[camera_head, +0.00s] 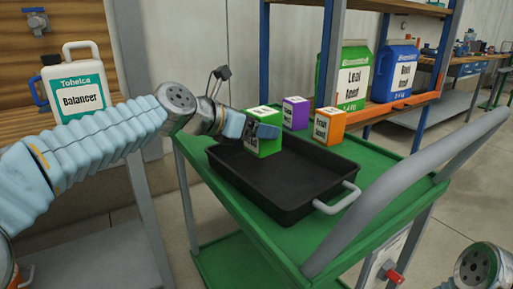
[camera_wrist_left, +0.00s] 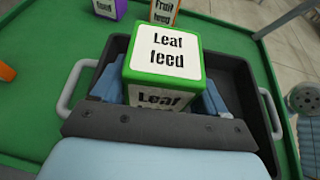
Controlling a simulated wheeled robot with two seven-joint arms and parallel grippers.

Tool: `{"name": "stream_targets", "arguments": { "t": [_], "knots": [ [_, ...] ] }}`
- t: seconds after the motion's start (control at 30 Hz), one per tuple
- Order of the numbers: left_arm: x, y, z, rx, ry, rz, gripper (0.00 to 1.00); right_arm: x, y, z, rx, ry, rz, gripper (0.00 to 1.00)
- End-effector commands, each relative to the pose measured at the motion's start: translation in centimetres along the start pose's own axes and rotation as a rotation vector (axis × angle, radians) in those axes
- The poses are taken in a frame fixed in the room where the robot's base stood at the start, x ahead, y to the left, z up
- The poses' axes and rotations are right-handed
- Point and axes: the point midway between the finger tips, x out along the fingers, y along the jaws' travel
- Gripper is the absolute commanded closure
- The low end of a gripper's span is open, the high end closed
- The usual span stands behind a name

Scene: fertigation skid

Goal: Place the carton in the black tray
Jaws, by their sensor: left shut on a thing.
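The green carton (camera_head: 265,148) with a white "Leaf feed" label is upright in my left gripper (camera_head: 258,129). The gripper's blue fingers are shut on its two sides, which also shows in the left wrist view (camera_wrist_left: 160,92). The black tray (camera_head: 303,212) lies on the green cart top, with grey handles at its ends. The carton is over the back part of the tray, within its outline in the left wrist view; whether its base touches the tray floor cannot be told. My right gripper is not in view.
A purple carton (camera_head: 296,112) and an orange carton (camera_head: 329,126) stand on the green cart (camera_head: 360,160) behind the tray. The cart's thick grey handle (camera_head: 405,185) rises at the right.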

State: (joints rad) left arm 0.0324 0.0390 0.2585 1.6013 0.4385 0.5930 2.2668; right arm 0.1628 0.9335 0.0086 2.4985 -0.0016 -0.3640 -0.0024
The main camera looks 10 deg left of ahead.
Motion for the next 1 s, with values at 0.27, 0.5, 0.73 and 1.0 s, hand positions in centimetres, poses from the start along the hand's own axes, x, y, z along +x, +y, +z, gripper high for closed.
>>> {"name": "stream_targets", "arguments": {
  "t": [0.27, 0.5, 0.73, 1.0],
  "knots": [
    [1.6, 0.9, -2.8, -0.001, -0.001, 0.001, 0.71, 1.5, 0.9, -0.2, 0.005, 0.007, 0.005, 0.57],
    [1.9, 0.9, -3.5, 0.002, -0.003, 0.001, 0.71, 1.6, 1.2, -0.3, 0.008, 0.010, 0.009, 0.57],
    [2.1, 0.8, -3.9, 0.001, -0.003, 0.000, 0.71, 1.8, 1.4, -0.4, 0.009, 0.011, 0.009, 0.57],
    [2.1, 0.9, -3.9, 0.001, -0.001, 0.000, 0.01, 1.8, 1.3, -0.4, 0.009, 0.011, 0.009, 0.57]
  ]
}}
